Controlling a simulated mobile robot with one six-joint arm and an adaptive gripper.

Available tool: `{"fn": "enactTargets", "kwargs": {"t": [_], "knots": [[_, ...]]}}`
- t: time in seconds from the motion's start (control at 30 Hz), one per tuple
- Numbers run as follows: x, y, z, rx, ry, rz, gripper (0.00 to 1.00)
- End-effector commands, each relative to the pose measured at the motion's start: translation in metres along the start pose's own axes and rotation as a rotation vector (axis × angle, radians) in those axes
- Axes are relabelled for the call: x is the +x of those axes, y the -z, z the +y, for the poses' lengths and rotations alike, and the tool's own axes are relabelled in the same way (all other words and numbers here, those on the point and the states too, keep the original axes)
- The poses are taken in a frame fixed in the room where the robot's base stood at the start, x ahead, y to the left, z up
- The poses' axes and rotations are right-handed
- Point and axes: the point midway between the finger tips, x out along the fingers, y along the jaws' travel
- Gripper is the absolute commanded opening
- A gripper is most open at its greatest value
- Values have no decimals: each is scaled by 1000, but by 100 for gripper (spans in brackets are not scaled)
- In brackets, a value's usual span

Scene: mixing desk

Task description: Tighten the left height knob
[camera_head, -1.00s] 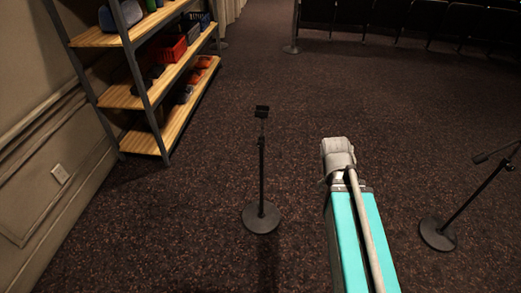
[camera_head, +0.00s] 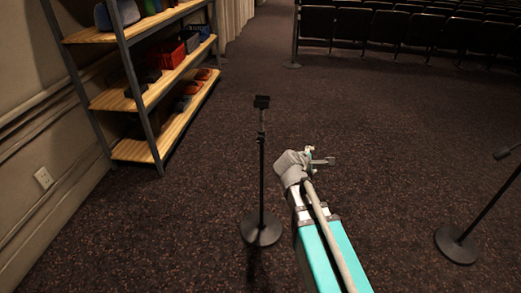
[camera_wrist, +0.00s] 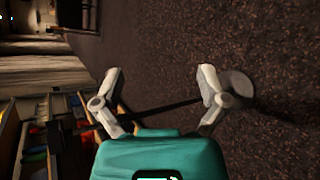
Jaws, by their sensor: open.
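The left black stand (camera_head: 262,180) stands upright on a round base, with a small dark head (camera_head: 262,102) on top. A small collar (camera_head: 262,134) shows partway up its pole; the height knob is too small to make out. My gripper (camera_head: 322,158) is to the right of the pole in the head view, with clear space between them. In the wrist view my gripper (camera_wrist: 158,80) is open and empty. A dark pole (camera_wrist: 165,108) runs sideways across the picture beyond the fingers, to a round base (camera_wrist: 238,84) partly hidden by the right finger.
A second stand (camera_head: 487,208) is at the right. A shelf unit (camera_head: 150,95) with bins stands against the left wall. Rows of dark seats (camera_head: 400,30) are at the back. The carpet (camera_head: 370,110) between is free.

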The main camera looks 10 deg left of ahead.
Motion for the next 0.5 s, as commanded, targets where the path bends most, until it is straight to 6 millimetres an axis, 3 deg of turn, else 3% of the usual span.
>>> {"fn": "enactTargets", "kwargs": {"t": [0.03,0.17,0.5], "knots": [[7,16,-4,-61,-41,1,93],[10,44,3,-230,-153,-6,93],[3,126,15,-680,-442,-61,93]]}}
